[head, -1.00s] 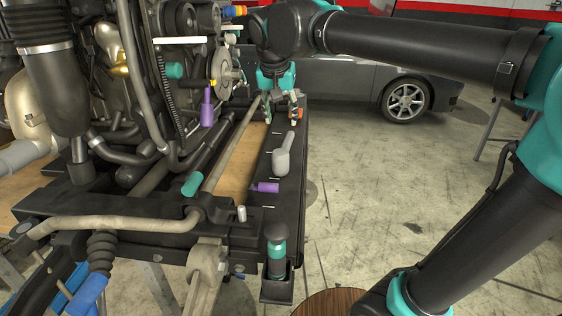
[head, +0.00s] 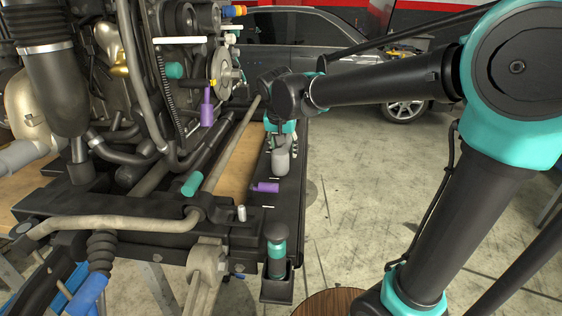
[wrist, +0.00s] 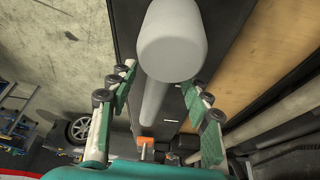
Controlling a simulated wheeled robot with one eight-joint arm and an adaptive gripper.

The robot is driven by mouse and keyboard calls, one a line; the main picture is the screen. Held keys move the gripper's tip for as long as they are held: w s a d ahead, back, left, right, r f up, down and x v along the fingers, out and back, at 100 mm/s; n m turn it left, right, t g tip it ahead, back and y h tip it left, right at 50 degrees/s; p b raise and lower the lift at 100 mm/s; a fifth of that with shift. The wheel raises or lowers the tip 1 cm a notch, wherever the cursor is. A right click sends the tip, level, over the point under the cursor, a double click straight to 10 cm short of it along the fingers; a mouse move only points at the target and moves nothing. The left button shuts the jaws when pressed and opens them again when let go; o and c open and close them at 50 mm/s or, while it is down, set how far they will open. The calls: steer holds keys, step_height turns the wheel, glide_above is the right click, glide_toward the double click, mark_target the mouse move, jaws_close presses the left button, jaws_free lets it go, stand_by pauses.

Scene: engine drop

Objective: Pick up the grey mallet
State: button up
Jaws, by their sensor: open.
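The grey mallet (head: 281,161) lies on the black side rail (head: 288,205) of the engine stand, with its thick head toward the front. In the wrist view the mallet's head (wrist: 172,42) is at the top and its handle runs down between my fingers. My gripper (head: 281,134) is over the handle just behind the head and hides part of it. In the wrist view my gripper (wrist: 162,82) is open, with one green finger on each side of the handle. I cannot tell whether the fingers touch it.
A purple cylinder (head: 266,187) lies on the rail in front of the mallet. The engine (head: 160,90) fills the left. An orange piece (wrist: 146,141) lies beyond the handle. Open floor is right.

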steer(key=shift+x, duration=1.1)
steer(key=shift+s, duration=0.1)
jaws_close()
